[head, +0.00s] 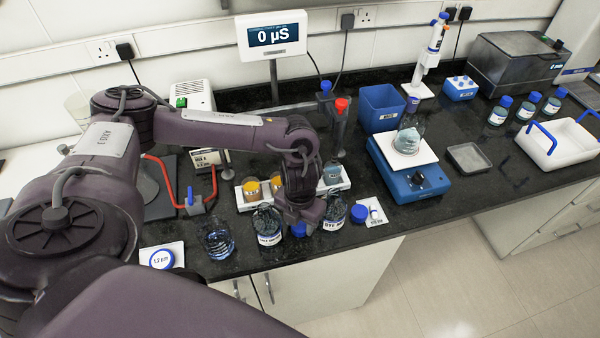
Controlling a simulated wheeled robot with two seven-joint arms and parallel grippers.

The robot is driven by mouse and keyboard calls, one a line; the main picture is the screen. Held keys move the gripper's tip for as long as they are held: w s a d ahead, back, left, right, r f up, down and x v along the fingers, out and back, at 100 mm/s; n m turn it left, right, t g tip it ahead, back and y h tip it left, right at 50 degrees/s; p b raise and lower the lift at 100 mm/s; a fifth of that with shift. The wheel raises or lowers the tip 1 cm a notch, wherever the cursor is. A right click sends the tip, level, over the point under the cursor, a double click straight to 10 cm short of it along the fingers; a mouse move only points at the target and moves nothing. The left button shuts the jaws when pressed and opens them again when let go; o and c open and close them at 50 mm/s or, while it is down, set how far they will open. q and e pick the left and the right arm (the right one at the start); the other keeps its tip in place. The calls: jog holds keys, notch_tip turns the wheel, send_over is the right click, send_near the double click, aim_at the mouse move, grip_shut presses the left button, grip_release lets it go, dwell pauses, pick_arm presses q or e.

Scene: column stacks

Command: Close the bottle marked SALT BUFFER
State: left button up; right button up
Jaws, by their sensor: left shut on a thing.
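A clear glass bottle (267,224) with a white label stands near the bench's front edge. Its label is small and partly unclear, but seems to read SALT. No cap shows on it. My left gripper (299,221) points down just right of this bottle. It is shut on a blue cap (298,230), which shows only partly below the fingers. A second labelled bottle (334,212), which seems to read DYE, stands close to the gripper's right and also looks uncapped. Another blue cap (360,213) lies beside it on a white card (376,212). My right gripper is out of view.
A glass beaker (216,240) stands left of the bottles. A white tray with amber-topped jars (251,190) is behind them. A blue stirrer (408,178) with a flask stands to the right. The bench's front edge is close to the bottles. Bare bench lies right of the white card.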

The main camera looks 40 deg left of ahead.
aim_at(300, 225)
pick_arm(q)
notch_tip(300, 225, up, 5)
jog(key=shift+r+b, duration=0.15)
jog(key=shift+b, duration=0.45)
notch_tip(300, 225, up, 15)
jog(key=p, duration=0.5)
jog(key=shift+f, duration=0.25)
jog(key=d+f+n+b, duration=0.1)
jog(key=d+n+b, duration=0.1)
jog(key=n, duration=0.9)
jog(key=w+d+f+n+b, duration=0.1)
jog(key=n+b, duration=0.4)
jog(key=n, duration=0.7)
jog(key=d+f+n+b, duration=0.2)
jog(key=d+n+b, duration=0.1)
jog(key=n, duration=0.9)
jog(key=shift+w+d+f+b, duration=0.15)
jog(key=shift+w+d+b, duration=0.05)
jog(key=shift+w+b, duration=0.2)
